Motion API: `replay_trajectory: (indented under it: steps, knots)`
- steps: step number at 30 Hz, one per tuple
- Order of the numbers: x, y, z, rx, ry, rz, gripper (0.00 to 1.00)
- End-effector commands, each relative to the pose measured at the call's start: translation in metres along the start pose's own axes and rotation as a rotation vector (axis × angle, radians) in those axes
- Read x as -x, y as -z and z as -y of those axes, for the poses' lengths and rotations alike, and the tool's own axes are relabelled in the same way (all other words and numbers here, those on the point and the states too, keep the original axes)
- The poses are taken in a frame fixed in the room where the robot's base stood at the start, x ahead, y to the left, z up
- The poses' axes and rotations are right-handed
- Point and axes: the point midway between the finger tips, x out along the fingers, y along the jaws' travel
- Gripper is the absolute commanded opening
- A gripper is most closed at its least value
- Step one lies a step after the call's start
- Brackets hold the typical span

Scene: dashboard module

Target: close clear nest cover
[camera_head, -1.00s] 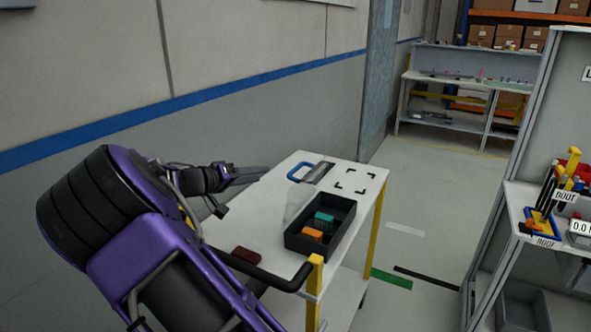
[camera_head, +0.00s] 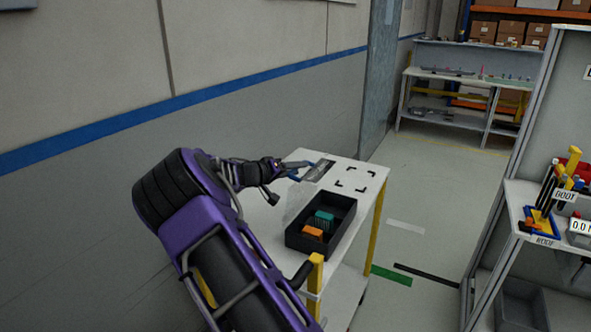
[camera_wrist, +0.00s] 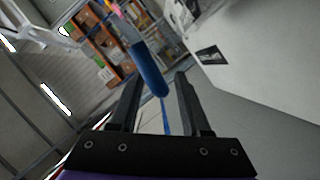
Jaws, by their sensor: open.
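A clear, see-through panel (camera_head: 297,203), which looks like the nest cover, stands raised at the left side of a black tray (camera_head: 345,222) on the white cart. The tray holds a teal block (camera_head: 324,217) and an orange block (camera_head: 312,233). My gripper (camera_head: 303,165) is over the cart's far left part, beside a blue handle (camera_head: 293,177) near a silver plate (camera_head: 320,170). In the wrist view my gripper (camera_wrist: 160,80) is open, with a blue bar (camera_wrist: 150,68) around the gap between its fingertips. I cannot tell whether they touch.
The white cart top (camera_head: 362,164) is clear around the black corner marks at its far right. A yellow post (camera_head: 315,275) rises at the near corner. A grey wall (camera_head: 290,115) runs along the left. A shelf with tools (camera_head: 560,195) stands right.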

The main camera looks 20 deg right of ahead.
Motion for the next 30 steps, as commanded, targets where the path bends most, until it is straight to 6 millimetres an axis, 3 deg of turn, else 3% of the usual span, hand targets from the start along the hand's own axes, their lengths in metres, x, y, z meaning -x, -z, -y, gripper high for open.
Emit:
replay_trajectory:
  steps: [4,12,30]
  knots:
    - [0.0001,0.0000,0.0001,0.000,0.000,0.000,0.47]
    - [0.0003,-0.0001,0.0000,0.000,0.000,0.000,0.00]
    - [0.0004,-0.0001,-0.0001,0.000,0.000,0.000,0.00]
